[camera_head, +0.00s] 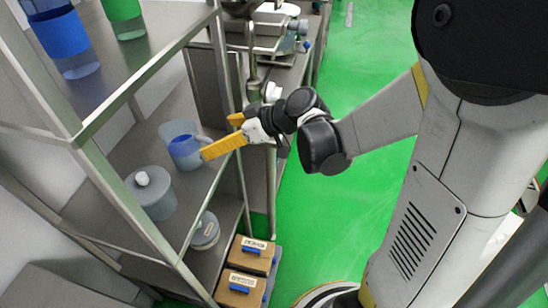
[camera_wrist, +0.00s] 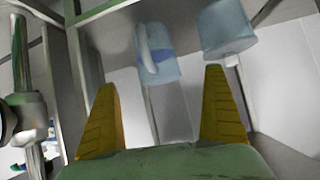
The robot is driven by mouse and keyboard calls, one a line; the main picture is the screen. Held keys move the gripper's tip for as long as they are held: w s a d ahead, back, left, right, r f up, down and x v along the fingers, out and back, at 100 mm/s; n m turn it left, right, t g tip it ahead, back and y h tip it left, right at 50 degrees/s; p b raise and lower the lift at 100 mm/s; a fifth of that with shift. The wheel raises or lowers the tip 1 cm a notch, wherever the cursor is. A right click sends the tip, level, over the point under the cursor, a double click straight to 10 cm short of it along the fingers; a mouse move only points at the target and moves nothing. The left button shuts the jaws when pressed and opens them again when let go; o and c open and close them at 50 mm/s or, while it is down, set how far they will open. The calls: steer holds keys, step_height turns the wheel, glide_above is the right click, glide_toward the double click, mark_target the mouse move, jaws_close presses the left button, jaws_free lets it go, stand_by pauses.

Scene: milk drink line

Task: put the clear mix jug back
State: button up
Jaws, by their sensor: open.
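The clear mix jug (camera_head: 183,149), see-through with a blue patch, stands on the middle shelf of the metal rack. Its handle is on the side toward my gripper. My gripper (camera_head: 216,137) is open, with its yellow fingers at the rack's open side, pointing in at the jug. In the wrist view the jug (camera_wrist: 165,58) with its pale handle shows in the gap between the fingertips (camera_wrist: 160,80), a little beyond them. The fingers look apart from the jug, and nothing is held.
A grey lidded canister (camera_head: 152,194) stands beside the jug on the same shelf. Blue (camera_head: 65,42) and green (camera_head: 123,18) containers stand on the shelf above. A rack post (camera_head: 232,150) is close to my gripper. Cardboard boxes (camera_head: 242,288) sit low by the rack. Green floor (camera_head: 375,60) is open.

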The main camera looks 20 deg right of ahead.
steer(key=s+d+r+m+h, duration=0.2)
steer(key=s+d+m+h, duration=0.2)
steer(key=s, duration=0.5)
steer(key=s+d+r+m+h, duration=0.1)
steer(key=s+d+m+h, duration=0.3)
steer(key=s, duration=0.5)
steer(key=shift+d+r+m+g+h, duration=0.3)
steer(key=shift+d+r, duration=0.1)
steer(key=shift+d, duration=0.2)
